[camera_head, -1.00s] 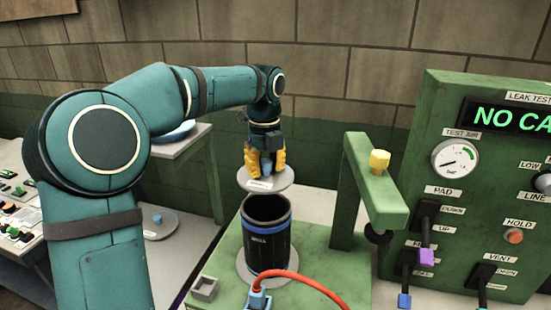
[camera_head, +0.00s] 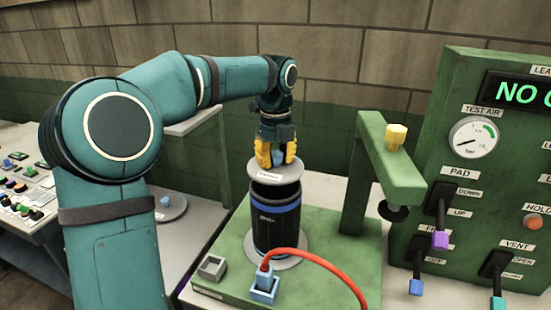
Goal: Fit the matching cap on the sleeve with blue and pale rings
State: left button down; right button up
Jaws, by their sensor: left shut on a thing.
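The black sleeve (camera_head: 276,228) with a blue ring near its top stands upright on a pale round seat (camera_head: 278,257) on the green base. I cannot make out a pale ring clearly. My left gripper (camera_head: 277,158), with yellow fingers, is above the sleeve. It is shut on the blue knob of a pale grey round cap (camera_head: 275,171) with a small label. The cap is level, over the sleeve's mouth; a dark band shows between its plate and the sleeve, and I cannot tell whether they touch. My right gripper is out of view.
A green post with an arm and dark pad (camera_head: 393,211) stands right of the sleeve. A red hose (camera_head: 325,270) runs from a blue fitting (camera_head: 264,288) in front. The panel (camera_head: 480,180) with levers stands right. Another pale cap (camera_head: 171,208) lies at left.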

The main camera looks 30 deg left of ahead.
aim_at(276, 165)
pick_arm(q)
jog(key=shift+w+f+b, duration=0.2)
jog(key=shift+f+b, duration=0.45)
jog(key=shift+f, duration=0.25)
jog(key=shift+s+f+b, duration=0.15)
jog(key=shift+f+b, duration=0.55)
jog(key=shift+f, duration=0.5)
jog(key=c, duration=0.6)
grip_release()
jog(key=shift+c, duration=0.2)
jog(key=shift+r, duration=0.1)
notch_tip(276, 165, up, 12)
jog(key=shift+f, duration=0.1)
